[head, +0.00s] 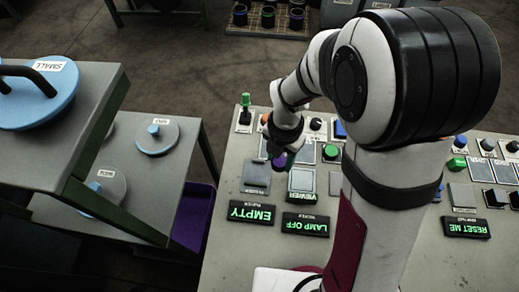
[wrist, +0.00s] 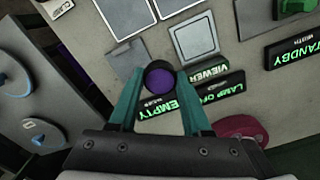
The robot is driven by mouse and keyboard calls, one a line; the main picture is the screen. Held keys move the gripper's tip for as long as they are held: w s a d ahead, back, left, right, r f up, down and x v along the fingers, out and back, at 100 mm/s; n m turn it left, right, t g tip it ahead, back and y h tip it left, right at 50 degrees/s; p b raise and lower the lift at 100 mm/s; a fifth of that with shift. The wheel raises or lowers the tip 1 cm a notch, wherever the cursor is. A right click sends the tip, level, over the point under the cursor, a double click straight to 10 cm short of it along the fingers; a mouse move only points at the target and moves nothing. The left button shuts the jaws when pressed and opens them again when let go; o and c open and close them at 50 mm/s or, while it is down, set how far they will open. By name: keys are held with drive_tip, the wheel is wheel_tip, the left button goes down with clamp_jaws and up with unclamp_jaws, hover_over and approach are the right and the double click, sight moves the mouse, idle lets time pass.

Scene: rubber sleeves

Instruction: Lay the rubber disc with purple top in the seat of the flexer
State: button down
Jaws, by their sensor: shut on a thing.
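The rubber disc with purple top (wrist: 160,79) is dark-rimmed and sits between the two teal fingertips of my gripper (wrist: 158,84) in the wrist view. My gripper is shut on it. In the head view the purple top (head: 279,161) shows just under my gripper (head: 278,152), above the control panel. The pad (wrist: 126,53) lies beyond the fingertips in the wrist view.
A framed pad marked VIEWER (head: 302,181) stands right of the grey pad, with a LAMP OFF display (head: 306,225). Buttons and knobs crowd the panel's far side. A purple bin (head: 196,212) sits between.

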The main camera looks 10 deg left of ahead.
hover_over(257, 173)
wheel_tip(257, 173, down, 3)
drive_tip(key=shift+d+f, duration=0.15)
drive_tip(key=shift+f, duration=0.05)
wheel_tip(257, 173, down, 4)
drive_tip(key=shift+f, duration=0.1)
drive_tip(key=shift+c, duration=1.8)
unclamp_jaws()
